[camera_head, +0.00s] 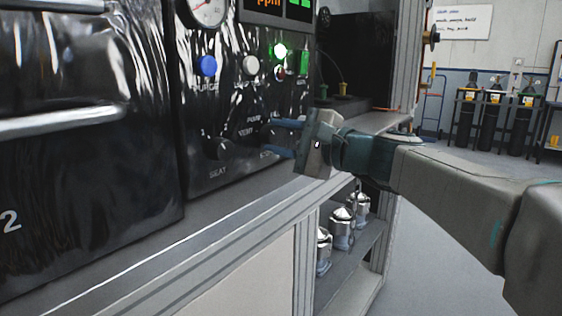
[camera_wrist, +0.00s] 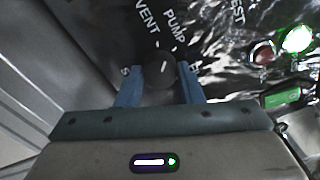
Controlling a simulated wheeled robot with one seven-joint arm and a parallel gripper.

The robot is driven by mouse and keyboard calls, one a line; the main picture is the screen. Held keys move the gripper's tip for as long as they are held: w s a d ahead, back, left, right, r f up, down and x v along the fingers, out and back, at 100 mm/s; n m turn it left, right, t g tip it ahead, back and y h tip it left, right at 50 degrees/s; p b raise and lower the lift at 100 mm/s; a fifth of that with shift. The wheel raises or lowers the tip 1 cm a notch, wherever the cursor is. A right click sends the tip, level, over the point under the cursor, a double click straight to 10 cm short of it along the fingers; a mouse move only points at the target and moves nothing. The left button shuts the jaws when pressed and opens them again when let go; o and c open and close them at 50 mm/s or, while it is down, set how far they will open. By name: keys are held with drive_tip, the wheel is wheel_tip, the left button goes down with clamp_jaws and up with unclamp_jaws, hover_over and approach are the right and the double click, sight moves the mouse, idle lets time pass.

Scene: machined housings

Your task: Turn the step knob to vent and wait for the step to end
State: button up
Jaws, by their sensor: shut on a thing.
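The step knob (camera_wrist: 158,74) is a small black round knob with a white pointer line, on a glossy black panel (camera_head: 228,105). In the wrist view the labels VENT and PUMP show above it; other labels are partly hidden by my fingers. The pointer line stands nearly upright in that view, roughly toward the PUMP side; its exact mark is hard to tell. My gripper (camera_wrist: 159,69) has one blue finger on each side of the knob and is shut on it. In the head view my gripper (camera_head: 279,137) reaches the panel from the right, and the knob is mostly hidden.
A SEAT knob (camera_head: 217,148) sits lower left. Above are a blue button (camera_head: 207,66), a white button (camera_head: 250,65), a lit green lamp (camera_head: 281,50), and a gauge (camera_head: 205,10). Metal housings (camera_head: 342,228) stand on a shelf below. Gas cylinders (camera_head: 491,115) stand far right.

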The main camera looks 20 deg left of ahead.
drive_tip(key=n+b, duration=0.1)
drive_tip(key=b, duration=0.1)
drive_tip(key=n+b, duration=0.2)
drive_tip(key=shift+f+n, duration=0.2)
drive_tip(key=shift+n, duration=0.1)
drive_tip(key=shift+r+n+b, duration=0.1)
drive_tip(key=shift+n+b, duration=0.4)
drive_tip(key=shift+b, duration=0.05)
drive_tip(key=shift+r, duration=0.1)
drive_tip(key=o, duration=1)
drive_tip(key=shift+c, duration=0.2)
drive_tip(key=p+v, duration=0.1)
drive_tip(key=v, duration=1.2)
drive_tip(key=shift+d+p, duration=0.35)
